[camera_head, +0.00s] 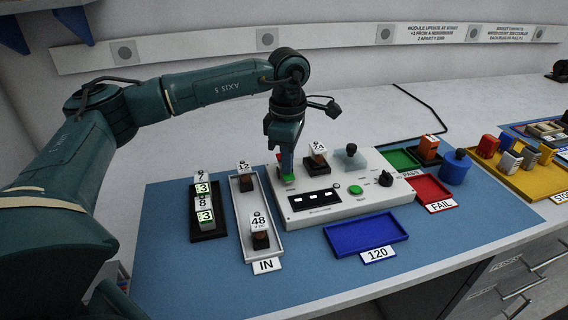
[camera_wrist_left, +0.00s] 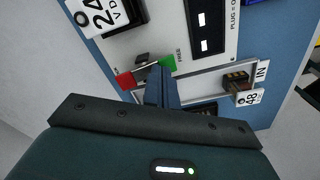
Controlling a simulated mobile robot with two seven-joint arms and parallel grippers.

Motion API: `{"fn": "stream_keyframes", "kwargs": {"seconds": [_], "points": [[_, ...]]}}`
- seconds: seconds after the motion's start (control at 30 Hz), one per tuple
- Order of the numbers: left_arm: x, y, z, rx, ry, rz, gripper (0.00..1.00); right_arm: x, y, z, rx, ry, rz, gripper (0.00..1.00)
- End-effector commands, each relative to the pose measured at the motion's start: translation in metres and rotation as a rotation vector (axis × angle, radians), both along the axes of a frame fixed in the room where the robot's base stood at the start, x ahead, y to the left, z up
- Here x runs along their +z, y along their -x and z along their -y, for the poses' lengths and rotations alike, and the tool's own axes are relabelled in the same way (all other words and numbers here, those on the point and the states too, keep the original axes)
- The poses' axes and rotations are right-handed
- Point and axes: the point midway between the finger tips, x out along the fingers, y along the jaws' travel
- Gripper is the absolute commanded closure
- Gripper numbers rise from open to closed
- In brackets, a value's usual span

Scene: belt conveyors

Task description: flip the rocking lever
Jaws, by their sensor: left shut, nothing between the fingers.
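A white test panel (camera_head: 330,213) stands on the blue mat. At its left end are a green patch (camera_wrist_left: 168,62) marked FREE and a red patch (camera_wrist_left: 125,80), where the rocking lever appears to be. A small dark piece (camera_wrist_left: 142,58) shows between the patches. My left gripper (camera_head: 284,160) points down over this end of the panel, and its shut, empty fingers (camera_wrist_left: 158,75) are close to the patches. The fingers hide part of the lever, so I cannot tell its tilt or whether they touch it. My right gripper is not in view.
A white IN tray (camera_head: 248,222) with tagged blocks and a black holder (camera_head: 209,230) stand left of the panel. A blue 120 tray (camera_head: 365,233) lies in front. A red FAIL tray (camera_head: 432,190), green tray (camera_head: 398,159) and blue cylinder (camera_head: 455,168) stand to the right.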

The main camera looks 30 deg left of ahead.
Motion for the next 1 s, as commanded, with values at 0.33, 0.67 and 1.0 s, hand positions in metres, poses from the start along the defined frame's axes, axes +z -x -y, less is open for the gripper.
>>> {"fn": "stream_keyframes", "kwargs": {"seconds": [0.33,0.67,1.0], "points": [[0.028,0.0,0.0,0.0,0.001,0.001,1.0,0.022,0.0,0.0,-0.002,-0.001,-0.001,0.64],[0.054,0.0,0.0,0.0,0.0,0.0,1.0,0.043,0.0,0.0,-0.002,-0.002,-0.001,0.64],[0.07,0.0,0.0,0.0,0.0,0.0,1.0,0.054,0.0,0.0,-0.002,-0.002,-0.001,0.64]]}}
